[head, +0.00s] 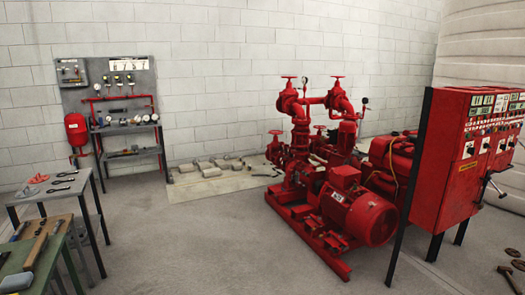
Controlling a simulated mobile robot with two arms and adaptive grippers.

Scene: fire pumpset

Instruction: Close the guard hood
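The red pumpset (300,150) stands on a red base frame on the floor, right of the middle in the head view. Its ribbed red motor (362,212) faces me at the front. Red pipework with handwheels rises behind it. I cannot make out a guard hood clearly, or whether one is open or shut; the space between motor and pump is small and partly hidden. Neither of my grippers is in view.
A red control cabinet (455,160) on dark legs stands at the right, hiding part of the red machinery behind it. Tables with tools (50,188) are at the left. The floor (190,250) between is clear.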

